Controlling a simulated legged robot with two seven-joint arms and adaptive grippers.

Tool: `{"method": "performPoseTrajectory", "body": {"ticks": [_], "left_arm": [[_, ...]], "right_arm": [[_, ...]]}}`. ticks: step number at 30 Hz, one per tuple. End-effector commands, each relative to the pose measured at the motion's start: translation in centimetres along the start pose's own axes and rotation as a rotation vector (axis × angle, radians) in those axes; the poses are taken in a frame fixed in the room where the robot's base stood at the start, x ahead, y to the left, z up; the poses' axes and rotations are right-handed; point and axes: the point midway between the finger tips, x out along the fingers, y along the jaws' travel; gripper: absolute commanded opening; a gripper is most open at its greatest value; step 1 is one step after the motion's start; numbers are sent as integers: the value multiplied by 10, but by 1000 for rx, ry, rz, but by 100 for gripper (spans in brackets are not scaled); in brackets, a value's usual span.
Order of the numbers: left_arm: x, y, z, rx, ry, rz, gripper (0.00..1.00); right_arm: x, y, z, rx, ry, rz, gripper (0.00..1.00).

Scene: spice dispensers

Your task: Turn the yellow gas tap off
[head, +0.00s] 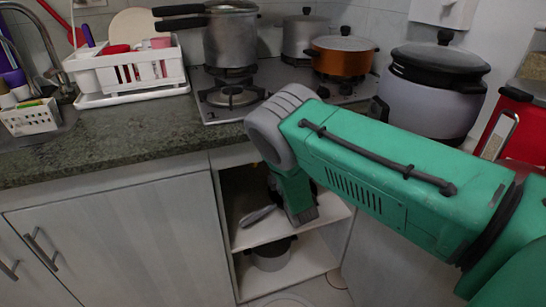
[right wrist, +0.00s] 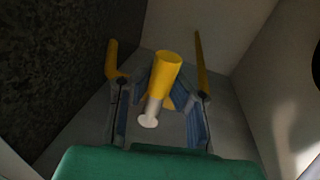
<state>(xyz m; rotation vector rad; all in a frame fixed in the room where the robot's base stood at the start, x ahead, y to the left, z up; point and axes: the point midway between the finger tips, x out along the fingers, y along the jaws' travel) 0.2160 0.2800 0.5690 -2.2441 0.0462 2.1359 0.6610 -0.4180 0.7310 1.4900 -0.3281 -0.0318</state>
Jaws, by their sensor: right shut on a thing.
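The yellow tap (right wrist: 166,72) shows in the right wrist view as a yellow cylinder with a pale stem and a white round end pointing towards the camera. My right gripper (right wrist: 162,92) is around it, with one blue-padded finger on each side, and is shut on it. Exact finger contact is hard to see in the dim light. In the head view, my green right arm reaches down into the open cabinet, and the tap is hidden there. My left gripper is not in view.
Yellow pipes (right wrist: 111,60) (right wrist: 201,62) run beside the tap, close to the gripper. Cabinet walls enclose it. A lower shelf holds a pot (head: 270,256). Above are the dark counter (head: 120,148), a gas stove (head: 215,105), several pots and a white dish rack (head: 130,75).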

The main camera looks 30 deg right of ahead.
Motion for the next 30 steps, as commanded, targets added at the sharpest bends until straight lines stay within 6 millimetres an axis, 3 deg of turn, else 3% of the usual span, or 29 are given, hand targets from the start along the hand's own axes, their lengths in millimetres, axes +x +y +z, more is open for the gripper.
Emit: {"method": "performPoseTrajectory", "body": {"ticks": [10,13,23,26,30], "left_arm": [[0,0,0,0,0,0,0],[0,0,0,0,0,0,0],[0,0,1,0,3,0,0],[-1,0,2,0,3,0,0],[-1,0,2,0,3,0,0]], "right_arm": [[-6,-6,-5,-6,9,-17,0],[-5,-6,-4,-5,8,-15,36],[-3,-3,-1,-2,3,-6,37],[-10,-3,-1,-3,3,-8,37],[-33,-3,-1,-4,3,-10,37]]}}
